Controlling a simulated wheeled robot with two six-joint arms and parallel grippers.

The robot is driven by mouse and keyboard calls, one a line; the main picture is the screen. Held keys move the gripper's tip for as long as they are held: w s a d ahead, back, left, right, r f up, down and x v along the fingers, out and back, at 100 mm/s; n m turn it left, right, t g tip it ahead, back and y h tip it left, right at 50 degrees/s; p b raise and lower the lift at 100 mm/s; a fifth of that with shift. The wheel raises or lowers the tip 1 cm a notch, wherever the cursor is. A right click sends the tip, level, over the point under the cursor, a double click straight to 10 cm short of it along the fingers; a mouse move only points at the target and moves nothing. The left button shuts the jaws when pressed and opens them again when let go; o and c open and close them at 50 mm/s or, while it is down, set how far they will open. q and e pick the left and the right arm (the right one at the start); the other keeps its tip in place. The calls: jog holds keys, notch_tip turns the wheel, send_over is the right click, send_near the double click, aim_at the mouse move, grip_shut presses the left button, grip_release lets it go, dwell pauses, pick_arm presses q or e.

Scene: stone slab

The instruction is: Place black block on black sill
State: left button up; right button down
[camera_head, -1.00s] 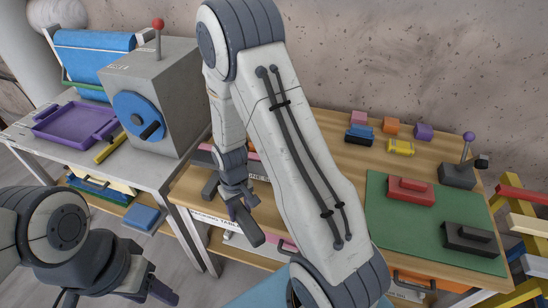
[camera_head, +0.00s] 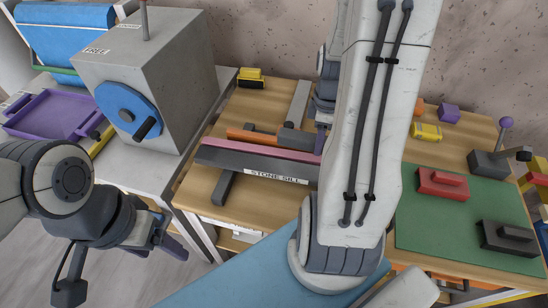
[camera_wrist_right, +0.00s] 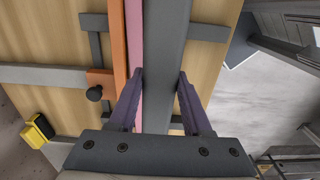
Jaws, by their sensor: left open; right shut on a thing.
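A black block (camera_head: 510,238) with a raised top part rests on the right front of the green mat. The dark grey slab labelled STONE SILL (camera_head: 250,163) lies across the wooden table, a pink strip along its far side. My right gripper (camera_wrist_right: 160,78) is shut on the dark grey slab, one finger on each side; the slab (camera_wrist_right: 167,45) runs up between them in the right wrist view. In the head view my right arm hides the slab's right end. My left gripper (camera_head: 170,240) is open and empty at the lower left. I cannot pick out a separate black sill.
A red block (camera_head: 443,183) is on the green mat (camera_head: 420,230). A grey machine with a blue wheel (camera_head: 128,112) and a purple tray (camera_head: 52,115) stand on the left table.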

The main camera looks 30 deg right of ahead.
jog(key=p, duration=0.2)
send_over(278, 166)
notch_tip(278, 166, down, 6)
jog(key=shift+f, duration=0.15)
notch_tip(278, 166, down, 4)
jog(key=shift+r+p, duration=0.15)
jog(key=shift+p, duration=0.35)
jog(key=shift+f, duration=0.25)
jog(key=shift+f, duration=0.15)
jog(key=shift+c, duration=1.7)
grip_release()
